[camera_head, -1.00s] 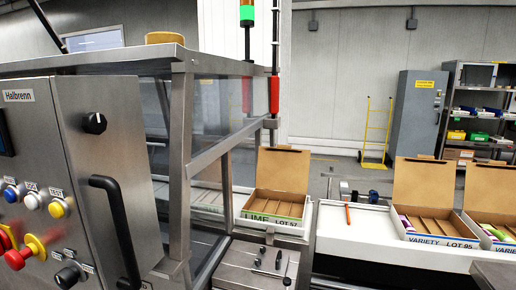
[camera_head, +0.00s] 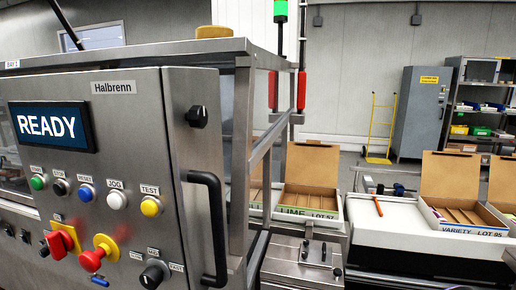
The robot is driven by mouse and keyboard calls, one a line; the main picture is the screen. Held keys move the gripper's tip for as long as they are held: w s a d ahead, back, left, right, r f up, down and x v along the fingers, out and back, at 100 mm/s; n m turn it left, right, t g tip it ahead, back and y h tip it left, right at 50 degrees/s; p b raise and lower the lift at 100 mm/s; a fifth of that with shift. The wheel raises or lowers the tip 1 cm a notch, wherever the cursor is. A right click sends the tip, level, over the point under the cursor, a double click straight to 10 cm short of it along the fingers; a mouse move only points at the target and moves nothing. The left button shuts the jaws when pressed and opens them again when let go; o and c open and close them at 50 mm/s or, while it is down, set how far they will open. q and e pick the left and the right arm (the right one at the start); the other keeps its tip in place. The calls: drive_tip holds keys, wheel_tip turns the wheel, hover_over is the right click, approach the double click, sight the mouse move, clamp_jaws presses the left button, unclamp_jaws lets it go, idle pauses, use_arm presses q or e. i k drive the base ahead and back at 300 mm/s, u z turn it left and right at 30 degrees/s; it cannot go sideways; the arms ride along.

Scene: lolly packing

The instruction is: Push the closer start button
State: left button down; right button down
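The Halbrenn control panel (camera_head: 130,130) stands at the left, with a lit screen (camera_head: 52,126) reading READY. Below the screen is a row of round buttons: a green button (camera_head: 38,183) at the far left, then a black button (camera_head: 60,187), a blue button (camera_head: 86,193), a white button (camera_head: 117,200) and a yellow button (camera_head: 151,207). The label over the green button is too small to read surely. Neither of my grippers is in view.
A red-and-yellow switch (camera_head: 62,240), a red emergency knob (camera_head: 95,257), a black selector (camera_head: 152,275) and a black door handle (camera_head: 210,225) stick out of the panel. Open cartons, one marked LIME (camera_head: 308,213) and one marked VARIETY (camera_head: 470,231), stand at the right.

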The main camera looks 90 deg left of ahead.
sight(37, 183)
drive_tip(key=k, duration=2.3)
drive_tip(key=u, duration=1.75)
